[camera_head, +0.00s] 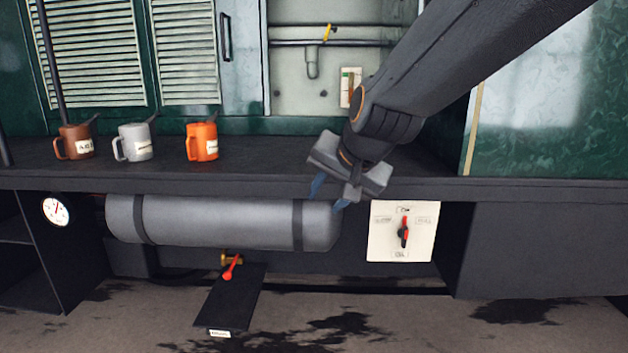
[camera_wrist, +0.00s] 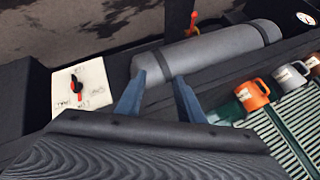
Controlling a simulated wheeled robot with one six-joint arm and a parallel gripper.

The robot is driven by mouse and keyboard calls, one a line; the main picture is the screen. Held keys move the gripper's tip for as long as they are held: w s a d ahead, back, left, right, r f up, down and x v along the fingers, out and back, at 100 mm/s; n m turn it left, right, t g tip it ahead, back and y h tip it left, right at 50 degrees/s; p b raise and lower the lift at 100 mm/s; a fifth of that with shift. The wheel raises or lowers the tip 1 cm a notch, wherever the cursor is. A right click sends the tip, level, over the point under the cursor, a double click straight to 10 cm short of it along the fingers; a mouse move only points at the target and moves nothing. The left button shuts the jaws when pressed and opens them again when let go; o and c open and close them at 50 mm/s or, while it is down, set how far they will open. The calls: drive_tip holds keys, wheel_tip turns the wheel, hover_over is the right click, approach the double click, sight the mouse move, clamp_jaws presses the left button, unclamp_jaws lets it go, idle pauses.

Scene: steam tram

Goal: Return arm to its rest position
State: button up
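My gripper (camera_head: 328,196) hangs at the end of my dark arm, which reaches in from the upper right of the head view. Its two blue fingers are apart, with nothing between them. In the head view the fingers overlap the right end of a grey cylindrical tank (camera_head: 220,222). In the wrist view my gripper (camera_wrist: 160,95) shows its spread fingers in front of the same tank (camera_wrist: 205,57). I cannot tell the exact gap between fingers and tank.
Brown (camera_head: 75,141), white (camera_head: 134,142) and orange (camera_head: 202,141) mugs stand on the dark shelf (camera_head: 260,178), left of my gripper. Below it are a rotary switch panel (camera_head: 385,235), a red-handled valve (camera_head: 231,266) and a gauge (camera_head: 55,211). Louvred shutters (camera_head: 95,60) are behind.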

drive_tip(key=s+d+f+n+g+h, duration=0.1)
drive_tip(key=s+d+f+n+g, duration=0.2)
drive_tip(key=s, duration=0.5)
drive_tip(key=s+d+f+n+g+h, duration=0.1)
drive_tip(key=s+d+f+g, duration=0.1)
drive_tip(key=s+f, duration=0.45)
drive_tip(key=s+d+f+n+g, duration=0.3)
drive_tip(key=s, duration=0.6)
drive_tip(key=d+r+m+h+p, duration=0.1)
drive_tip(key=d+r+m+p, duration=0.2)
drive_tip(key=d+r+p, duration=0.5)
drive_tip(key=r+p, duration=0.1)
drive_tip(key=p, duration=0.7)
drive_tip(key=shift+s+d+p, duration=0.3)
drive_tip(key=shift+s, duration=0.1)
drive_tip(key=shift+c, duration=0.5)
